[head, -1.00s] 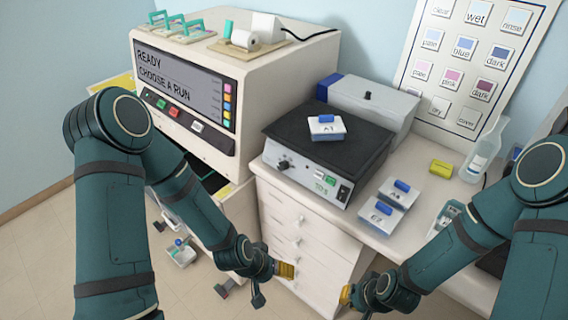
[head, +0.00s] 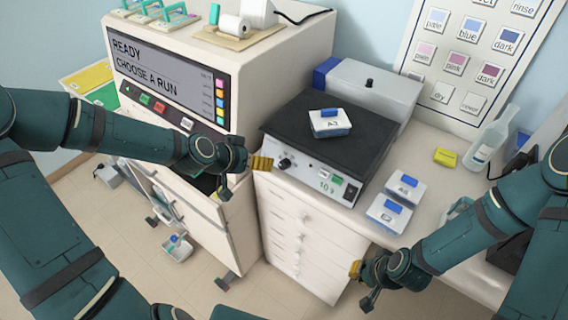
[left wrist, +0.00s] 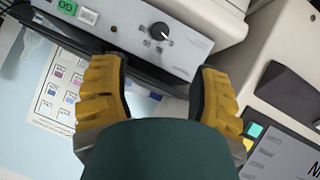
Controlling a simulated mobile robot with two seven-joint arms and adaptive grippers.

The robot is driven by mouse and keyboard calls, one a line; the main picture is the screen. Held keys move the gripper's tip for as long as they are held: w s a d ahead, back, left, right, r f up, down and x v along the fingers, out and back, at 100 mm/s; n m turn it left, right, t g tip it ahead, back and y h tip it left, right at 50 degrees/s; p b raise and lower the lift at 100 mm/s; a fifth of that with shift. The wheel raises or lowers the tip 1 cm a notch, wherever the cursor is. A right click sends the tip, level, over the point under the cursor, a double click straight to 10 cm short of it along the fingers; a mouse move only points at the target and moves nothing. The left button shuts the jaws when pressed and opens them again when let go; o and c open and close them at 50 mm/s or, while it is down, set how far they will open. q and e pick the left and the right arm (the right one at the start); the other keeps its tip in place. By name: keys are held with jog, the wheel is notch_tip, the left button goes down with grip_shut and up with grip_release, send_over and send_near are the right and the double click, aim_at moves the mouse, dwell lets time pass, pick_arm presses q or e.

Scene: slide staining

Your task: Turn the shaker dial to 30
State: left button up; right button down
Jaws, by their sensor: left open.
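The shaker (head: 330,140) has a black top and a light front panel, and stands on the drawer cabinet. Its black dial (head: 285,163) is at the left of the panel; it also shows in the left wrist view (left wrist: 159,31), with small unreadable marks beside it. A green display on the panel seems to read 10. My left gripper (head: 262,163) is open, a little left of the dial and apart from it. In the left wrist view its yellow fingers (left wrist: 160,90) are spread with nothing between them. My right gripper (head: 356,271) is low, by the cabinet's front edge; its opening cannot be made out.
A box labelled A7 (head: 330,123) sits on the shaker's top. Two more blue-clipped boxes (head: 404,190) (head: 389,214) lie right of the shaker. The stainer (head: 170,85) with its screen stands close on the left. A yellow block (head: 446,156) and a bottle (head: 490,140) are farther right.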

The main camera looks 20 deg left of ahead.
aim_at(282, 165)
pick_arm(q)
jog(key=b+x, duration=0.1)
jog(key=x, duration=1.2)
jog(key=shift+s, duration=0.1)
grip_shut()
